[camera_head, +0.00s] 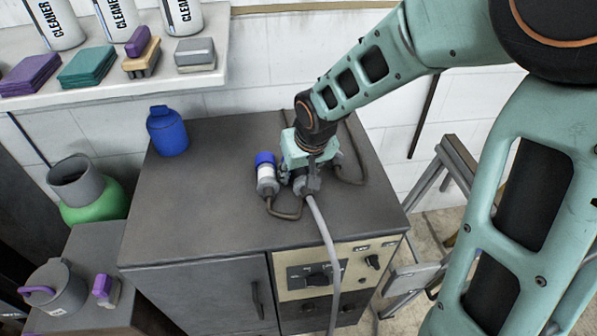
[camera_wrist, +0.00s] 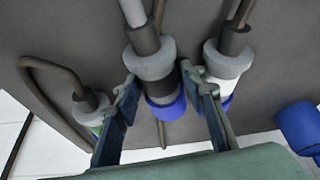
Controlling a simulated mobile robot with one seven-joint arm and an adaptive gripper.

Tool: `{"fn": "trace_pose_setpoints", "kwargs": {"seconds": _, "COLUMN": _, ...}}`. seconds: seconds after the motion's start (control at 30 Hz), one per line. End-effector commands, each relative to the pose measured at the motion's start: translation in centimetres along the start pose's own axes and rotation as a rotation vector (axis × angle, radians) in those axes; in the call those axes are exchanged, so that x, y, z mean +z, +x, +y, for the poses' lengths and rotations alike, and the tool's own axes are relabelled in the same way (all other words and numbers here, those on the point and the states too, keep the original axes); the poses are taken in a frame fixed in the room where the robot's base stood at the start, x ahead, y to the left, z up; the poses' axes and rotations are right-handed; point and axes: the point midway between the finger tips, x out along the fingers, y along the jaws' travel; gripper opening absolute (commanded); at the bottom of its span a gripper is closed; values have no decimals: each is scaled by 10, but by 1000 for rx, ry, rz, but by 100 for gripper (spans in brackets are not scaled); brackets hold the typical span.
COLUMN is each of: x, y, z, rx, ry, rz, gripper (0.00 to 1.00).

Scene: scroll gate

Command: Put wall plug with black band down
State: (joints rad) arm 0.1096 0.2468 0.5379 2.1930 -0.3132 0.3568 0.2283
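The wall plug with the black band (camera_wrist: 164,83) has a grey collar and a blue end. In the wrist view it lies between the fingertips of my gripper (camera_wrist: 160,76), which look closed against its sides. In the head view my gripper (camera_head: 304,178) is low over the cabinet top, with the grey cable of this plug (camera_head: 318,214) running toward the front edge. My gripper largely hides the plug there, and I cannot tell whether it touches the surface.
A white-banded plug (camera_head: 266,174) is close left of my gripper on the cabinet top (camera_head: 215,215). Another grey plug (camera_wrist: 89,107) with some green is on the other side. A blue bottle (camera_head: 167,133) stands at the back left. The front-left cabinet top is clear.

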Motion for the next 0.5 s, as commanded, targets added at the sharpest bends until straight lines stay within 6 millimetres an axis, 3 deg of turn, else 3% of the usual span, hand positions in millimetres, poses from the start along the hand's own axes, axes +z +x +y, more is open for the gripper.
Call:
{"fn": "trace_pose_setpoints", "kwargs": {"seconds": 0.33, "x": 0, "y": -1, "z": 0, "rx": 0, "ry": 0, "rz": 0, "gripper": 45}}
{"fn": "trace_pose_setpoints", "kwargs": {"seconds": 0.5, "x": -5, "y": -13, "z": 0, "rx": 0, "ry": 0, "rz": 0, "gripper": 45}}
